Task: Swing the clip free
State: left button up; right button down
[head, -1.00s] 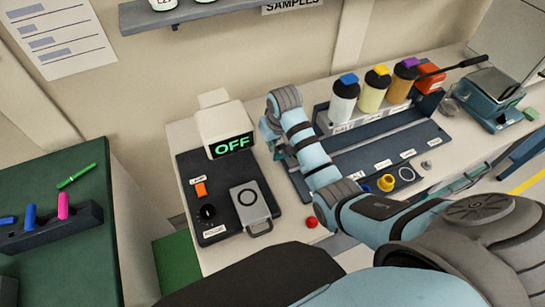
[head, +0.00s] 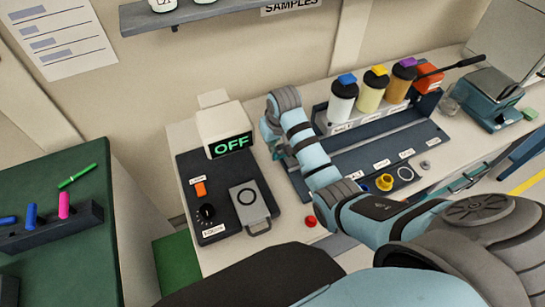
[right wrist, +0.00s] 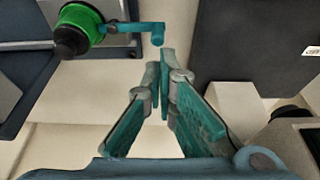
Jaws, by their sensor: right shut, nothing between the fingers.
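In the right wrist view a teal arm (right wrist: 135,27) with a short downturned end reaches right from a green round part with a dark knob (right wrist: 75,32). It looks like the clip, though I cannot be sure. My right gripper (right wrist: 160,80) is shut and empty. Its fingertips are close to the downturned end in that view; I cannot tell whether they touch. In the head view my right gripper (head: 274,146) is between the OFF display box and the dark tray, partly covered by its own wrist. The clip cannot be made out there. My left gripper is not in view.
Several capped bottles (head: 370,93) stand in a rack behind the tray (head: 400,142). A red knob (head: 310,221) and a yellow part (head: 385,182) are near the bench front.

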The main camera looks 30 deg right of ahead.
jog(key=shift+f, duration=0.2)
jog(key=shift+w+f+p, duration=0.15)
jog(key=shift+w+p, duration=0.05)
jog(key=shift+p, duration=0.15)
dwell(0.4)
jog(key=shift+s, duration=0.1)
jog(key=shift+s+a, duration=0.2)
jog(key=shift+s, duration=0.4)
